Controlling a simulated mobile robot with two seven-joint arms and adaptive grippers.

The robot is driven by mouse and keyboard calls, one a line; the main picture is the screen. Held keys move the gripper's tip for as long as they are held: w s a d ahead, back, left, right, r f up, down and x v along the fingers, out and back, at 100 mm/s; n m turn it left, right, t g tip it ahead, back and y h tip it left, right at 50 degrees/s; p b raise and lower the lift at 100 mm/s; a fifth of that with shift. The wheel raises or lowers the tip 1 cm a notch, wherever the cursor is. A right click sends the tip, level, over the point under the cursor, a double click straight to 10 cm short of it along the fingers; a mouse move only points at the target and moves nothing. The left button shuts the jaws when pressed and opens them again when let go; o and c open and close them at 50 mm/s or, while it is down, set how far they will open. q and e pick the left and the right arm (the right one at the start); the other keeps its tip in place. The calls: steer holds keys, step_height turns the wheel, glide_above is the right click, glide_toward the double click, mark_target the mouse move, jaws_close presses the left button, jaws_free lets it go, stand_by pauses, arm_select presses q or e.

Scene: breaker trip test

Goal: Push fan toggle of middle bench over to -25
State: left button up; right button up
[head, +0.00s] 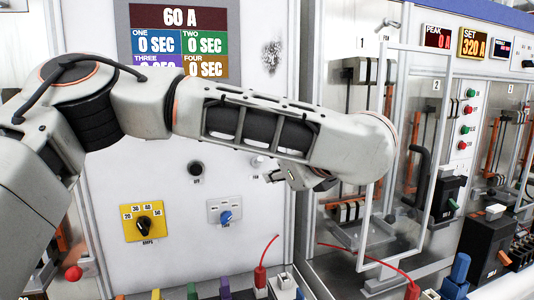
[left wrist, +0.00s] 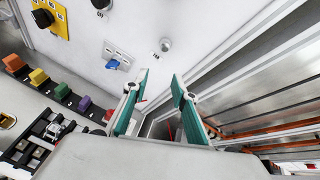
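My left arm crosses the head view from the left, and my left gripper (head: 292,180) is at the right edge of the white panel, partly hidden by its own wrist. In the left wrist view the gripper (left wrist: 160,78) has two teal fingers, spread apart with nothing between them. A small silver toggle (left wrist: 165,44) stands on the panel beyond the fingertips, apart from them; its tilt is unclear. It also shows in the head view (head: 258,162), just left of the gripper. A blue knob (head: 225,216) sits on a pale plate below. My right gripper is out of view.
A yellow dial plate (head: 145,222) with a black knob is lower left. A display (head: 180,40) reads 60 A above. A clear framed door (head: 437,130) stands to the right with breakers (head: 484,247) beyond. A red lead (head: 262,268) and coloured blocks line the bottom.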

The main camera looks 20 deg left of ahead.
mark_target(260, 159)
arm_select(q)
steer(key=shift+y, duration=0.4)
steer(key=w+a, duration=0.1)
steer(key=w+a+p, duration=0.1)
steer(key=w+a, duration=0.2)
steer(key=a, duration=0.1)
steer(key=shift+w+a+r+p, duration=0.25)
steer(key=shift+w+r+p, duration=0.05)
steer(key=shift+w+r, duration=0.1)
steer(key=shift+w+a+f, duration=0.2)
steer(key=shift+w+a, duration=0.15)
steer(key=shift+w, duration=0.2)
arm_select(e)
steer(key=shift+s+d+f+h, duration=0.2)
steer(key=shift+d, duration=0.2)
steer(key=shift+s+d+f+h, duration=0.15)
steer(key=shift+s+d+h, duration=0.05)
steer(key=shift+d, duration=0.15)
arm_select(q)
jaws_close()
